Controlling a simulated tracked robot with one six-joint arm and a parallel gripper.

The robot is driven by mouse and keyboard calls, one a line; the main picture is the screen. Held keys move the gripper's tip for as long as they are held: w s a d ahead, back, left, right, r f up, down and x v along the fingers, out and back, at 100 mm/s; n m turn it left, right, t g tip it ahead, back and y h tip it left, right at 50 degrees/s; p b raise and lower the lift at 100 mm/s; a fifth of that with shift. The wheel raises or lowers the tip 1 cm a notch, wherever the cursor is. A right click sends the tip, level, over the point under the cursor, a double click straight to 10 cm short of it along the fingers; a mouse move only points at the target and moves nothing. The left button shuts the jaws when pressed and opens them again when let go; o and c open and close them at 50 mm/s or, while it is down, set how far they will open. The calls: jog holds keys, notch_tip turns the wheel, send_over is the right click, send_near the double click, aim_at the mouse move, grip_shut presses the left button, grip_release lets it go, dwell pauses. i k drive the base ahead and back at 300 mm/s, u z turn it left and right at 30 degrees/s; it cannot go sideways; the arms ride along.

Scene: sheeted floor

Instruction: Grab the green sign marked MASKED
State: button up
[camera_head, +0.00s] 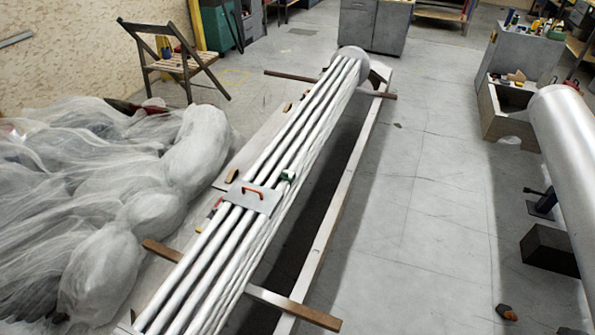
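A small dark green object (288,176) sits on the bundle of long pale pipes (215,250), just beyond a grey plate (253,198) with a red-orange handle. It is too small to tell whether it is a sign, and no lettering can be read. No other clear green sign shows. My gripper is not in view.
The pipes lie on wooden crossbars (293,307) over a long frame. Clear sheeting (70,220) heaps at left near a folding chair (180,62). A large pale cylinder (570,140), black block (549,250) and wooden box (503,118) stand at right. The grey floor (420,220) between is mostly clear.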

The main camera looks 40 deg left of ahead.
aim_at(288, 175)
jog(key=i, duration=1.6)
jog(key=u, duration=0.85)
jog(key=i, duration=1.4)
jog(key=u, duration=0.15)
